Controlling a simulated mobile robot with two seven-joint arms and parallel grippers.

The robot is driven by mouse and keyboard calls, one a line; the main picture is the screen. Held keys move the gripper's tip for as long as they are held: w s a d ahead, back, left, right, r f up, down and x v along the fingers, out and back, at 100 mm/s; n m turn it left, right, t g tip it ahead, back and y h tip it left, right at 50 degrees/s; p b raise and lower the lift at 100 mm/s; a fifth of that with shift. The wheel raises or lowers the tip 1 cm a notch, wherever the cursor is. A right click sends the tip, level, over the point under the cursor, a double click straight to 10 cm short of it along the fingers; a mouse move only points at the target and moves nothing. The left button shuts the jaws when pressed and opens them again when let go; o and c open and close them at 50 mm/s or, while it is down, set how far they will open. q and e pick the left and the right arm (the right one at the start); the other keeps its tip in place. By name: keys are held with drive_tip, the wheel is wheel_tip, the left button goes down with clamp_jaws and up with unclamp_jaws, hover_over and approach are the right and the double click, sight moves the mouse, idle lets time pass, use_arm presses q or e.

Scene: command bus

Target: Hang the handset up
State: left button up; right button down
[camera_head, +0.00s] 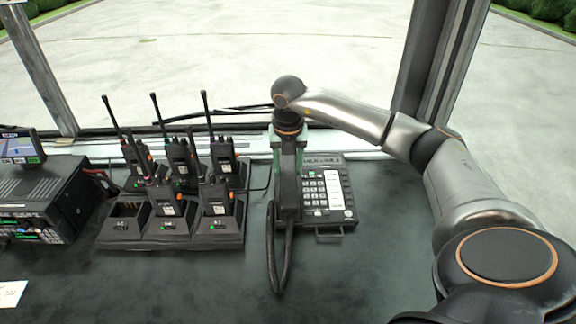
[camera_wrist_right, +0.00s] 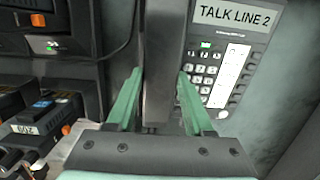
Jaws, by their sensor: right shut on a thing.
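The dark handset (camera_head: 289,190) is upright in the picture along the left side of the desk phone (camera_head: 335,195). Its coiled cord (camera_head: 272,260) loops down onto the desk in front. My right gripper (camera_head: 288,155) has its green fingers on either side of the handset and is shut on it. In the right wrist view the handset (camera_wrist_right: 165,65) runs between the green fingers (camera_wrist_right: 158,105), beside the phone's keypad and "TALK LINE 2" label (camera_wrist_right: 232,18). The cradle under the handset is hidden, so I cannot tell whether they touch. My left gripper is not in view.
A charger rack (camera_head: 170,238) with several handheld radios and upright antennas stands just left of the phone. A radio unit (camera_head: 50,200) with a small screen is at far left. A window sill (camera_head: 100,152) runs behind.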

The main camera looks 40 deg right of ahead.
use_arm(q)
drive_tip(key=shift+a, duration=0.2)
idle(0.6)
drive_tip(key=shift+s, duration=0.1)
use_arm(e)
drive_tip(key=shift+c, duration=1)
unclamp_jaws()
use_arm(q)
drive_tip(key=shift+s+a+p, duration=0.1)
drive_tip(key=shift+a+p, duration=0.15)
drive_tip(key=shift+p, duration=0.15)
use_arm(e)
wheel_tip(320, 180, up, 12)
drive_tip(key=s+a, duration=0.1)
drive_tip(key=shift+s+r, duration=0.15)
drive_tip(key=shift+s, duration=0.05)
